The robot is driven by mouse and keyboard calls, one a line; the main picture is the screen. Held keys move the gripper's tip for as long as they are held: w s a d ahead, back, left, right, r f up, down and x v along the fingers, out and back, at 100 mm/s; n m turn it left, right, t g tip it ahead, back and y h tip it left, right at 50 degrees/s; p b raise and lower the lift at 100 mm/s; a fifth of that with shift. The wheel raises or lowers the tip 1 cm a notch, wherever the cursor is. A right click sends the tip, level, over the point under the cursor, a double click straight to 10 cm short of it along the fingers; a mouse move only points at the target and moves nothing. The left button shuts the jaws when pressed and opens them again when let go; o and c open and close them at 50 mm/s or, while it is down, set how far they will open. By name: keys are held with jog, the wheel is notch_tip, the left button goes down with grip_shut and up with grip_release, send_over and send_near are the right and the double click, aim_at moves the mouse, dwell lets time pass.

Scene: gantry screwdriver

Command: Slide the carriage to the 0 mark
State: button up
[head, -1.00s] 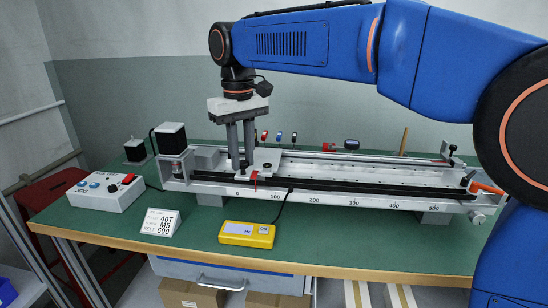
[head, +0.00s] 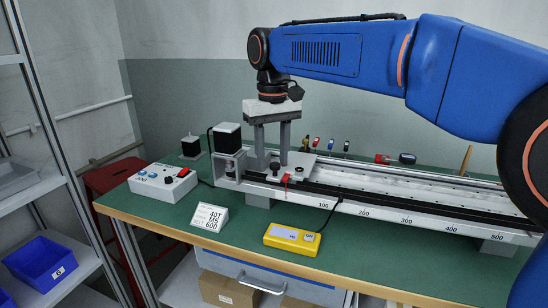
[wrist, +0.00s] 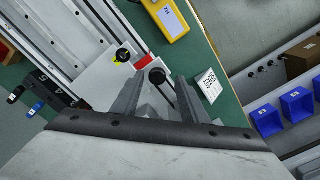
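The carriage (head: 301,157) is a pale block on the long rail, at its left end close to the motor. A red pointer (head: 286,178) hangs at its front edge, left of the printed 100 (head: 323,205); I cannot read the 0 in the head view. My gripper (head: 271,164) is over the carriage, fingers down and apart. The carriage plate (wrist: 98,80) and red pointer (wrist: 145,58) also show there.
The motor (head: 228,138) stands at the rail's left end. A control box (head: 163,182), a card (head: 209,217) and a yellow handheld box (head: 292,237) lie in front on the green bench (head: 245,240). Small tools stand behind the rail. Shelves with a blue bin (head: 40,262) are at left.

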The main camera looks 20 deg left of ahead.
notch_tip(320, 180, up, 17)
jog(key=shift+r, duration=0.2)
dwell(0.7)
jog(key=shift+d, duration=0.1)
jog(key=s+d+f+m+t, duration=0.1)
jog(key=d+f, duration=0.2)
jog(key=d, duration=0.8)
jog(key=s+d+f+m+y, duration=0.15)
jog(key=d+f, duration=0.25)
jog(key=d, duration=0.6)
jog(key=s+d+f+m+t+h, duration=0.1)
jog(key=d+f+m, duration=0.15)
jog(key=d, duration=0.85)
jog(key=s+d+f+m+t, duration=0.1)
jog(key=s+d+f, duration=0.7)
jog(key=f, duration=0.4)
jog(key=s+d+f+m+t, duration=0.1)
jog(key=s+d+f+m, duration=0.1)
jog(key=s+d+f, duration=0.7)
notch_tip(320, 180, down, 5)
jog(key=shift+s+r+m+t, duration=0.2)
jog(key=shift+s+m+t, duration=0.1)
jog(key=shift+s+t, duration=0.1)
